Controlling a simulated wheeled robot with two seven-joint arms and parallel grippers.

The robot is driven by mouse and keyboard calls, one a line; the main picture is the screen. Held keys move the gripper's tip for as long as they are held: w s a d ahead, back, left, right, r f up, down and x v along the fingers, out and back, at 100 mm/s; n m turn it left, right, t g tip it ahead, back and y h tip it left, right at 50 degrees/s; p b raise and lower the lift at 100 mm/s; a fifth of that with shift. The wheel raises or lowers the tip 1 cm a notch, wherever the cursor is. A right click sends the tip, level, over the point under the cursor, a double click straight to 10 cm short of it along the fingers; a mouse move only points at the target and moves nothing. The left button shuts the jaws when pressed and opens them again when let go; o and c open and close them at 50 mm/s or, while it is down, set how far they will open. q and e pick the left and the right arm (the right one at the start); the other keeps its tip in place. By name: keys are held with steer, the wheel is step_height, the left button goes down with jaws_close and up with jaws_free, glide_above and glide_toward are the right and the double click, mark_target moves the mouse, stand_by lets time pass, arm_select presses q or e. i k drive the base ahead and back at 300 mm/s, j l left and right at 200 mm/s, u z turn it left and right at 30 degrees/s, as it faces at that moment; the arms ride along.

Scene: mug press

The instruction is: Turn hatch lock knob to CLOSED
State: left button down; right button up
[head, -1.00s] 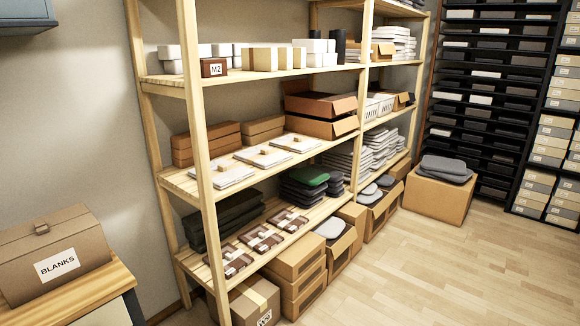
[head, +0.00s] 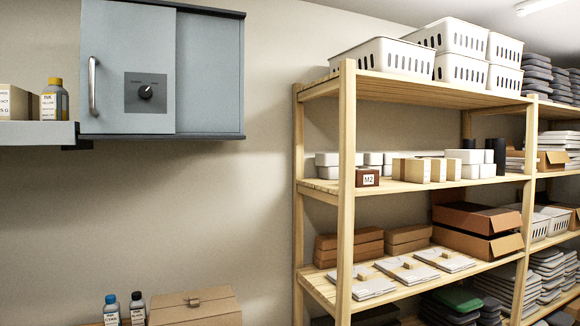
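The hatch lock knob (head: 146,92) is a small dark round knob on a dark square plate (head: 131,107), set in the grey-blue door of a wall cabinet (head: 210,70) at the upper left. The lettering around the knob is too small to read. A light pointer mark seems to show on the knob, but its setting cannot be told. A vertical metal handle (head: 93,87) is left of the plate. The door appears flat against the cabinet. Neither of my grippers is in view.
A wall shelf (head: 35,133) with an ink bottle (head: 54,100) and a box adjoins the cabinet's left side. Below stand two ink bottles (head: 111,310) and a brown case (head: 195,306). A wooden rack (head: 347,180) with boxes and baskets fills the right. The wall between is bare.

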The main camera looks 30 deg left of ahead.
mark_target(145, 92)
steer(key=k+j+u, duration=0.15)
steer(key=u, duration=1.5)
